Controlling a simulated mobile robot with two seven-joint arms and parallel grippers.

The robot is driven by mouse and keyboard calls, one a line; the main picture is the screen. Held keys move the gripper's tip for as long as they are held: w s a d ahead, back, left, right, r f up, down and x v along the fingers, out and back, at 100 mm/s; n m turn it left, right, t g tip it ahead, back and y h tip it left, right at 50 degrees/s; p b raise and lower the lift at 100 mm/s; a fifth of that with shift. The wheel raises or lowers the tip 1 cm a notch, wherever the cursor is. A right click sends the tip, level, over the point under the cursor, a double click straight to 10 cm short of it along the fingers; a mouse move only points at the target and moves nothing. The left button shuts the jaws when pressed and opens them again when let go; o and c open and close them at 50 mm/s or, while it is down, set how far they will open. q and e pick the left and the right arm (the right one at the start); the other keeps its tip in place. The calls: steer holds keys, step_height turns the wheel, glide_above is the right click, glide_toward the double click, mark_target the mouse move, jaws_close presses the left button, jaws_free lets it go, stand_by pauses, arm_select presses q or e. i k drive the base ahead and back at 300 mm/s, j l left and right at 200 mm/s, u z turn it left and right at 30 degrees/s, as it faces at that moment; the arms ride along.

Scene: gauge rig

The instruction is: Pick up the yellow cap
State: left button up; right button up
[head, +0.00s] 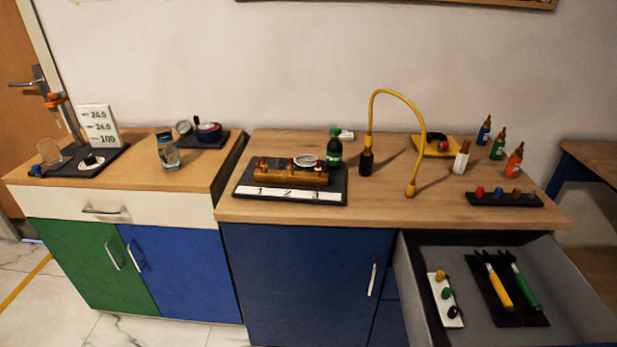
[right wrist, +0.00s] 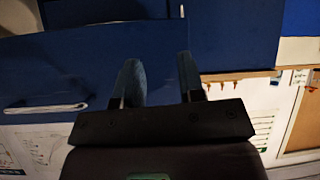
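A small yellow cap (head: 440,275) sits at the far end of a white strip (head: 436,310) inside the open drawer. A green cap (head: 445,293) and a black cap (head: 453,311) sit on the same strip, nearer to me. My right gripper (right wrist: 160,78) shows only in the right wrist view. Its two fingers are apart with nothing between them, in front of blue cabinet panels. The yellow cap is not visible in that view. My left gripper is in neither view.
The grey drawer (head: 408,290) stands open under the right bench (head: 300,213). Yellow-handled (head: 499,288) and green-handled (head: 526,287) tools lie in it on dark mats. A dark rack (head: 490,200) of coloured caps stands above on the bench, near a yellow curved hose (head: 398,97).

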mark_target(441, 275)
steer(key=i+j+z, duration=0.1)
steer(key=z, duration=0.25)
steer(key=i+j+z, duration=0.15)
steer(key=z, duration=0.25)
